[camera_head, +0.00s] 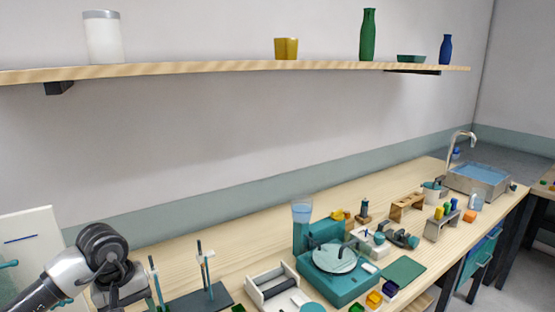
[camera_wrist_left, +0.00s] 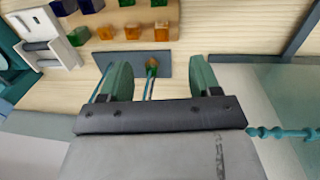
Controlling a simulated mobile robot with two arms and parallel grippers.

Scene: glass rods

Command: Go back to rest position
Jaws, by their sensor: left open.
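My left gripper (camera_wrist_left: 162,72) is open in the left wrist view, its two green fingers apart. Between and beyond the fingers is a dark base plate (camera_wrist_left: 137,62) with a thin blue-and-white rod (camera_wrist_left: 149,88) with an orange-brown end; another thin rod shows beside the left finger. I cannot tell whether the fingers touch a rod. In the head view my left arm (camera_head: 103,245) bends down at the lower left, near a dark base (camera_head: 190,303) with thin upright rods (camera_head: 206,272). My right gripper is not in view.
The wooden bench holds a teal machine (camera_head: 338,280), a white tray with a roller (camera_head: 277,290) and a sink (camera_head: 478,180) at the far right. A shelf (camera_head: 200,70) with vessels runs above. Small coloured blocks (camera_wrist_left: 132,32) lie beyond the base.

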